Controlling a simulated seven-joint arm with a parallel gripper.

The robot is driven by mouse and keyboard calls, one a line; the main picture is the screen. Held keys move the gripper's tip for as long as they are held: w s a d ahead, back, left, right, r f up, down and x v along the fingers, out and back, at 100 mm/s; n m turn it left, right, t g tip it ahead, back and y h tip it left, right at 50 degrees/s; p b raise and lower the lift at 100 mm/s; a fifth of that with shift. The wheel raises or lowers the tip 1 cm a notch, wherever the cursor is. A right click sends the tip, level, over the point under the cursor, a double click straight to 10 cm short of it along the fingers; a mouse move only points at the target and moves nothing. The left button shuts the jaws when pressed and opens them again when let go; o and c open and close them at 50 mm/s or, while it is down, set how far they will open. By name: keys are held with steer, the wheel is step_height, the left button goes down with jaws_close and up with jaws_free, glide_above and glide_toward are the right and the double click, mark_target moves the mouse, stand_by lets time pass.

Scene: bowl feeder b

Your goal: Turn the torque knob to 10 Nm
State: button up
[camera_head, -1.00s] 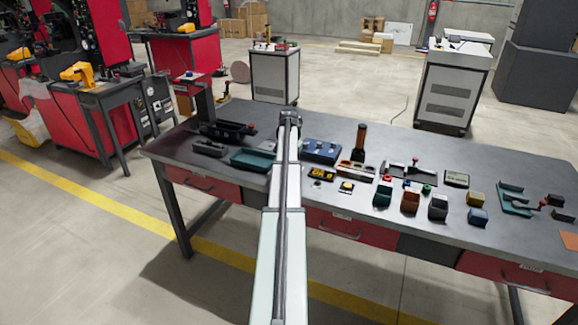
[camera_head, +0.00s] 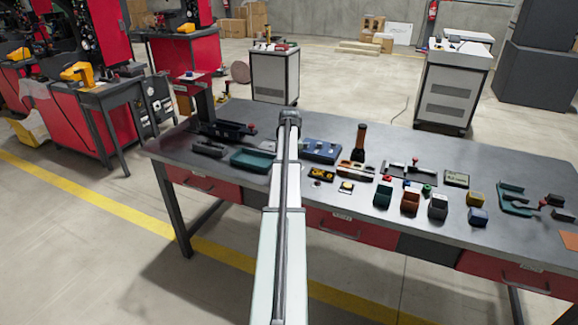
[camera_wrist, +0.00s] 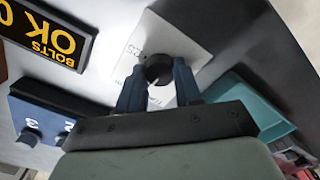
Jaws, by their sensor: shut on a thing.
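The torque knob (camera_wrist: 158,68) is a small black round knob on a white plate (camera_wrist: 196,36) in the wrist view.
A black display with yellow "BOLTS OK" lettering (camera_wrist: 48,35) and a blue box with numbered knobs (camera_wrist: 42,118) lie left of the plate in the wrist view. A teal tray (camera_wrist: 252,100) lies right. Several small bins stand farther right on the bench (camera_head: 540,170).

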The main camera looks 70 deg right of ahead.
stand_by(0.5)
steer(key=o, duration=1)
steer(key=shift+o, duration=0.2)
steer(key=shift+r, duration=0.15)
step_height(320, 180, up, 14)
steer(key=shift+f, duration=0.2)
